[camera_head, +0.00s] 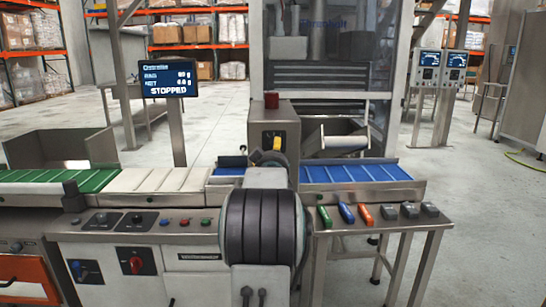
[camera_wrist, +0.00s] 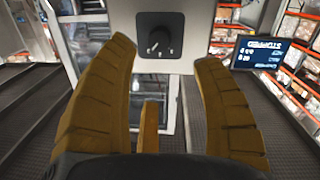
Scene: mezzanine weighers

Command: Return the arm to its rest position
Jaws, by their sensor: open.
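The knob lies just beyond and between the fingertips; I cannot tell whether anything touches. In the head view my arm reaches forward at the centre. A little yellow of my gripper (camera_head: 277,143) shows in front of a steel box (camera_head: 262,118) with a red top; the rest is hidden by my arm.
A conveyor line crosses the front, with a green belt (camera_head: 60,181), a white belt (camera_head: 150,180) and a blue belt (camera_head: 350,173). A display (camera_head: 168,76) reads STOPPED. Open floor lies at far right.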

